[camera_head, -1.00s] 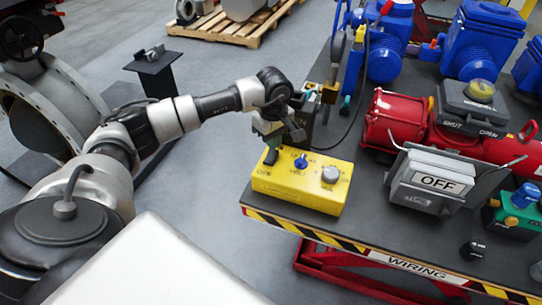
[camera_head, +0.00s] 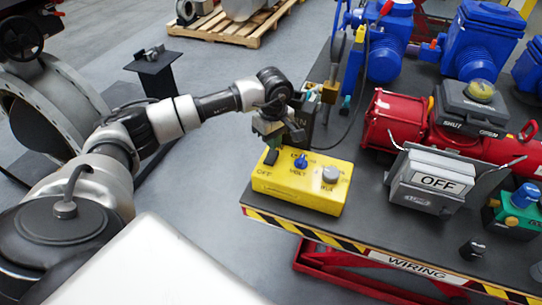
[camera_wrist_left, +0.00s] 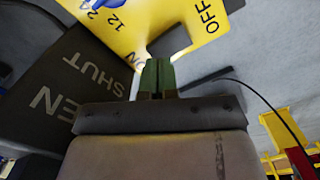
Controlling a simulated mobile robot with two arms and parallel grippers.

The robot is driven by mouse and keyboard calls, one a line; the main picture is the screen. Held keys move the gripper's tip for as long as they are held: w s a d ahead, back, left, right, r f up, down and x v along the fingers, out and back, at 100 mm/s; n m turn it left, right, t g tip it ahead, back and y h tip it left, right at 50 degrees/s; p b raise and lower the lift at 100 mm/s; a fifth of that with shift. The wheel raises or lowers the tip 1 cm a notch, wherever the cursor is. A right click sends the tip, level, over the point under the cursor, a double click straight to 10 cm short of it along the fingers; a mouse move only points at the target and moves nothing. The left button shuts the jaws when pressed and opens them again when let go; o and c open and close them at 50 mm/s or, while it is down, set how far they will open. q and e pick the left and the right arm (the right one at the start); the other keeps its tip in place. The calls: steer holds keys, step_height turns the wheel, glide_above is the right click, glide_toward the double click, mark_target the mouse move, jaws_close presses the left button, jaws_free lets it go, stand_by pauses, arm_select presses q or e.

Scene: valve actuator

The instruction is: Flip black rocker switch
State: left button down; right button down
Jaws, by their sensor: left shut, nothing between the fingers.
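The black rocker switch (camera_head: 271,156) sits at the left end of the top of the yellow control box (camera_head: 300,199), between its ON and OFF markings. In the left wrist view the rocker (camera_wrist_left: 171,41) is a dark slab near the OFF lettering, just beyond the fingertips. My left gripper (camera_head: 272,140) is over the ON end of the switch. Its green fingers (camera_wrist_left: 157,72) are shut with nothing between them and partly cover the ON marking. I cannot tell whether the tips touch the rocker. My right gripper is not in view.
A blue knob (camera_head: 301,162) and a grey knob (camera_head: 331,174) stand on the box beside the rocker. A dark SHUT/OPEN sign block (camera_wrist_left: 75,85) stands close to the gripper. The grey OFF switch box (camera_head: 432,181) and red actuator (camera_head: 393,121) are to the right.

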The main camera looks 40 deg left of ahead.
mark_target(273, 152)
arm_select(q)
steer(key=shift+s+f+b, duration=0.1)
steer(key=shift+f+b, duration=1.1)
steer(key=shift+f, duration=0.25)
stand_by(0.5)
steer(key=shift+r, duration=0.15)
steer(key=shift+r+p, duration=0.5)
steer(key=shift+r, duration=0.05)
steer(key=shift+r+p, duration=1.5)
steer(key=shift+r, duration=1.4)
